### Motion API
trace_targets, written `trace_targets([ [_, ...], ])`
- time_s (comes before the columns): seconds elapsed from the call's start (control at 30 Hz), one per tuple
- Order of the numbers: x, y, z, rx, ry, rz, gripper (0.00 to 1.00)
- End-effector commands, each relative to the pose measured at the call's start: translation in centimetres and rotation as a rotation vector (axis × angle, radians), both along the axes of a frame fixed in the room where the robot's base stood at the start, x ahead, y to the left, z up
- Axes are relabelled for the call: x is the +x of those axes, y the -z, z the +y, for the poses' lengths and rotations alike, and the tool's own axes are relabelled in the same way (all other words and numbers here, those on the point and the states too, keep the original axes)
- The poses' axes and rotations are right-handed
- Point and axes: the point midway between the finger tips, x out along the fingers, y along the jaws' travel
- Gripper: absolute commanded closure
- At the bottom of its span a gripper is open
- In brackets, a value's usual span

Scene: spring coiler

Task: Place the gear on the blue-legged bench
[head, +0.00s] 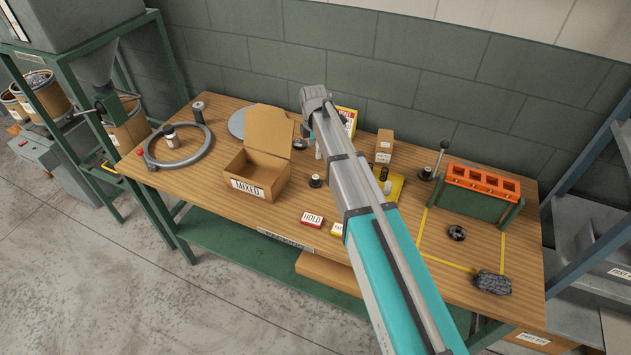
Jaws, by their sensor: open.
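A dark round part with a central hole (457,233), which looks like the gear, lies flat inside a yellow taped outline on the right of the wooden workbench (395,258). This workbench has green legs. A blue-grey metal frame (570,190) stands at the right edge, only partly in view; I cannot tell whether it is the blue-legged bench. My arm reaches across the workbench. My gripper (306,125) is at its far end near the back, well left of the gear, open, its fingers mostly hidden. I see nothing held.
An open MIXED box (257,171) and a grey ring (178,146) are on the left. An orange block on a green stand (482,181) is behind the gear, with a dark rough lump (492,282) in front. Small cartons (384,145) stand near my arm.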

Motion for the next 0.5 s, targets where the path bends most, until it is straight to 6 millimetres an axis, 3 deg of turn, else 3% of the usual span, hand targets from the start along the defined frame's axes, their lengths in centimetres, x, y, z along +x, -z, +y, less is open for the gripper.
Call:
trace_targets([
  [0.5,0.0,2.8,0.0,0.0,0.002,0.0,0.2],
])
